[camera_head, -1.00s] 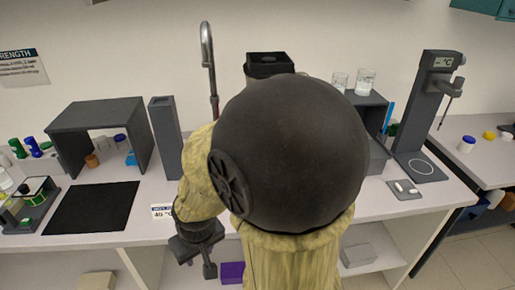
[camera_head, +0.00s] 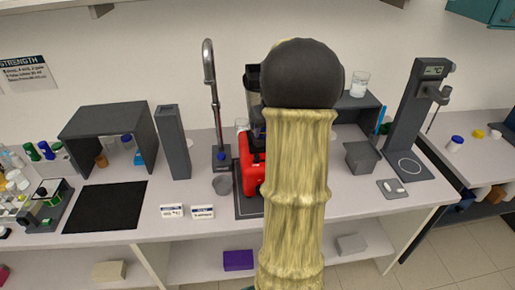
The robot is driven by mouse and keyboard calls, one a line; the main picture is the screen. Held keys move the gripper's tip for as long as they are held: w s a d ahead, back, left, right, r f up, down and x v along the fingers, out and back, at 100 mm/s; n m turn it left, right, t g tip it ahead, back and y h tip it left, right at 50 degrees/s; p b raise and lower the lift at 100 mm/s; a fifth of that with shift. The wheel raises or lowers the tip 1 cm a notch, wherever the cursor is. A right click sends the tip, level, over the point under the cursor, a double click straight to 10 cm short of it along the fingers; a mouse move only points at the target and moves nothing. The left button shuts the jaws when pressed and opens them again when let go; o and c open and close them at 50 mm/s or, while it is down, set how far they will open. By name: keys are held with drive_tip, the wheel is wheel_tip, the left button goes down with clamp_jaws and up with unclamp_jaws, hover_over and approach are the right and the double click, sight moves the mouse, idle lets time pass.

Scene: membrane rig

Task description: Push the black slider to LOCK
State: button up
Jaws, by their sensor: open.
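I cannot make out the black slider or a LOCK mark in the head view. A red device (camera_head: 248,168) with dark parts on top stands on a dark mat (camera_head: 246,208) at the middle of the bench. My own arm, a black ball joint above a tan sleeve, covers the right side of this device. My gripper is hidden behind the arm, so its place relative to the slider does not show.
Two label cards (camera_head: 202,212) lie at the front edge. A grey bin (camera_head: 361,158) and a stand (camera_head: 408,125) are to the right. A black mat (camera_head: 105,207) is bare.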

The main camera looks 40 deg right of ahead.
sight(257, 156)
drive_tip(key=shift+a, duration=0.1)
drive_tip(key=shift+f, duration=0.1)
drive_tip(key=p+x, duration=0.5)
drive_tip(key=x, duration=1.2)
drive_tip(key=shift+w+f+p, duration=0.1)
drive_tip(key=shift+w+p, duration=0.1)
drive_tip(key=shift+p, duration=0.15)
clamp_jaws()
